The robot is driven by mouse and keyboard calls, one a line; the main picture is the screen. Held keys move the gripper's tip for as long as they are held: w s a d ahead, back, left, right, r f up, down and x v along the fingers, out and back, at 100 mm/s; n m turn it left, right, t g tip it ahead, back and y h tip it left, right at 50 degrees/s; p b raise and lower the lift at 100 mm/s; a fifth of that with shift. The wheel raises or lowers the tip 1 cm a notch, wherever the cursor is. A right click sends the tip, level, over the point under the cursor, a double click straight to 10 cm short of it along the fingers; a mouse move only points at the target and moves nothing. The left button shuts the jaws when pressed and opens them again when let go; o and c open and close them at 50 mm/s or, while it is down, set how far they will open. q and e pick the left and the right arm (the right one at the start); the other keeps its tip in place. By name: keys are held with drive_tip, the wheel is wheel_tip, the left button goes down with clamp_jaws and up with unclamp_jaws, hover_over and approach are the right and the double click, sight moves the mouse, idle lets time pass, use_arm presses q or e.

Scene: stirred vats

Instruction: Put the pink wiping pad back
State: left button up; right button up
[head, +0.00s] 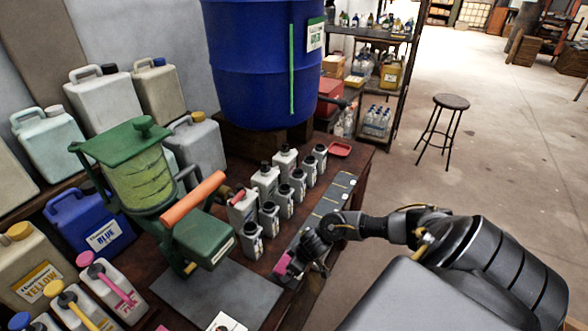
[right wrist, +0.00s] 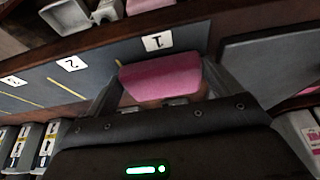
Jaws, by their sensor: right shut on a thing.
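The pink wiping pad (right wrist: 160,77) is a small pink block between the fingers of my right gripper in the right wrist view. My right gripper (head: 287,268) is shut on it, at the front edge of the bench in the head view. The pad shows there as a small pink patch (head: 282,263), partly hidden by the gripper. In the wrist view the pad is over the dark strip (right wrist: 100,73) by the label 1; whether it touches the strip I cannot tell. My left gripper is not in view.
Several small grey bottles (head: 265,181) stand in rows behind the strip. A green hand-cranked machine (head: 207,237) and a dark mat (head: 215,293) lie to the left. A big blue barrel (head: 262,60) stands behind, with a red dish (head: 340,149) near it. The floor at right is open around a stool (head: 452,102).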

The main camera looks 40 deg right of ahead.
drive_tip(key=shift+f, duration=0.1)
drive_tip(key=o, duration=0.7)
drive_tip(key=shift+r, duration=0.25)
drive_tip(key=p+v, duration=0.1)
drive_tip(key=v, duration=1)
drive_tip(key=shift+s+r, duration=0.25)
drive_tip(key=shift+r, duration=0.1)
